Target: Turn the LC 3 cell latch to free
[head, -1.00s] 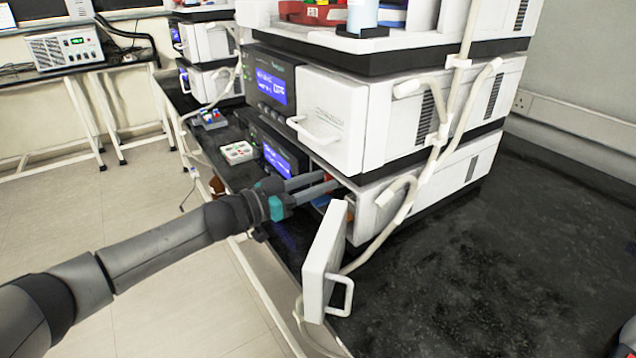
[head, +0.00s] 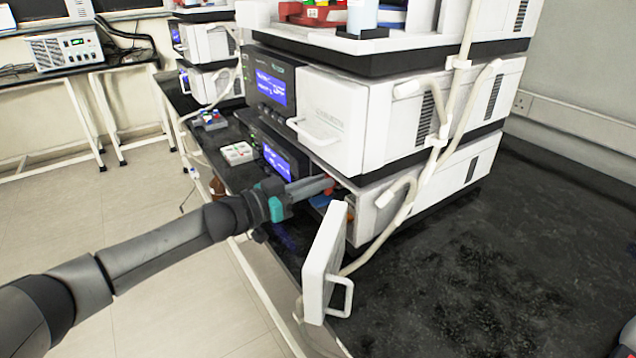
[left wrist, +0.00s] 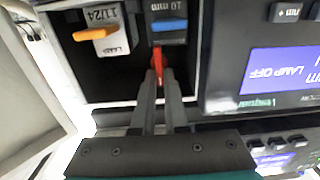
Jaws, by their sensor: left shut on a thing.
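My left gripper (head: 328,184) reaches into the open front bay of the lower white instrument (head: 470,165). In the left wrist view its fingers (left wrist: 158,78) are shut on a red lever (left wrist: 158,62), which points along the fingers. The red lever is probably the cell latch. Just above it is a blue handle (left wrist: 169,25) on a block marked "10 mm". To the left is an orange handle (left wrist: 96,35) on a block labelled "LAMP". The fingers hide the lower part of the red lever. My right gripper is not in view.
The bay's white door (head: 322,265) hangs open in front. The upper instrument's closed door (head: 330,120) is directly above my gripper. A pale hose (head: 405,210) runs down the side. The black bench (head: 480,275) is clear at right.

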